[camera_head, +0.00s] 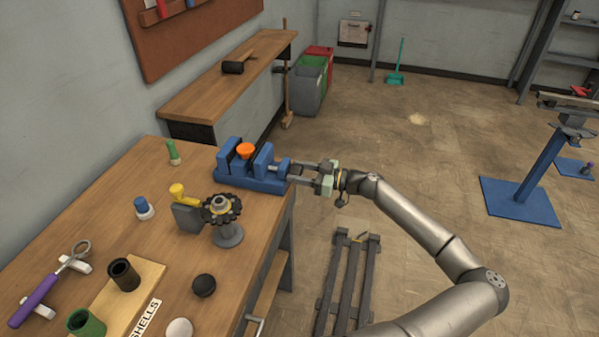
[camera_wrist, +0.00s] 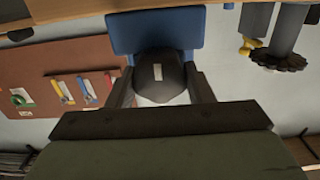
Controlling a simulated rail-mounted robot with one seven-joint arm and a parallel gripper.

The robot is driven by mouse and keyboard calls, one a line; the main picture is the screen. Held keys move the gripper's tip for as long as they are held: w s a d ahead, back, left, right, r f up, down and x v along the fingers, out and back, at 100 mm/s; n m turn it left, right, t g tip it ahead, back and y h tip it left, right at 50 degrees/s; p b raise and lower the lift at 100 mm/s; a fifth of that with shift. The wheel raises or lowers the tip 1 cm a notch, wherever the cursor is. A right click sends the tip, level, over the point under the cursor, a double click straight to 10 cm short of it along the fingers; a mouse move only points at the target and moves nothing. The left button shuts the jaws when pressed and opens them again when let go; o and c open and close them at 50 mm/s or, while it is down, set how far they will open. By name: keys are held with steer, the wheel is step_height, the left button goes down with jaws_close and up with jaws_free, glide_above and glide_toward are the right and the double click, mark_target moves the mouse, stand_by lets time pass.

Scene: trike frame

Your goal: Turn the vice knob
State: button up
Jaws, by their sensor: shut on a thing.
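The blue vice (camera_head: 252,183) stands at the far right corner of the wooden workbench, with an orange cup-shaped piece (camera_head: 245,150) between its jaws. My gripper (camera_head: 296,171) reaches the vice from the right, with its fingers at the knob end. In the wrist view my gripper (camera_wrist: 165,92) has one finger on each side of the dark vice knob (camera_wrist: 158,76), which carries a pale mark. The fingers are shut on the knob. The blue vice body (camera_wrist: 150,25) shows behind it. In the head view the fingers largely hide the knob.
A stand with a black sprocket (camera_head: 222,210), a yellow-handled tool (camera_head: 184,205), a purple-handled tool (camera_head: 40,297) and a wooden shell block (camera_head: 142,277) are on the bench. Open floor lies right of the bench, with a dark low rack (camera_head: 348,285) beside it.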

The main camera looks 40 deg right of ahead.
steer(key=shift+m+b, duration=0.35)
steer(key=shift+m, duration=0.05)
steer(key=m+b, duration=0.1)
steer(key=m, duration=0.1)
steer(key=shift+d+f+m+b, duration=0.1)
steer(key=shift+f+m+b, duration=0.05)
steer(key=shift+m+b, duration=0.25)
steer(key=m, duration=0.5)
steer(key=shift+w+b, duration=0.1)
steer(key=shift+b, duration=0.3)
steer(key=m+p, duration=0.1)
steer(key=m, duration=0.4)
steer(key=shift+d, duration=0.1)
steer(key=shift+m+p, duration=0.8)
steer(key=shift+m, duration=1.3)
steer(key=shift+f, duration=0.1)
steer(key=o, duration=1)
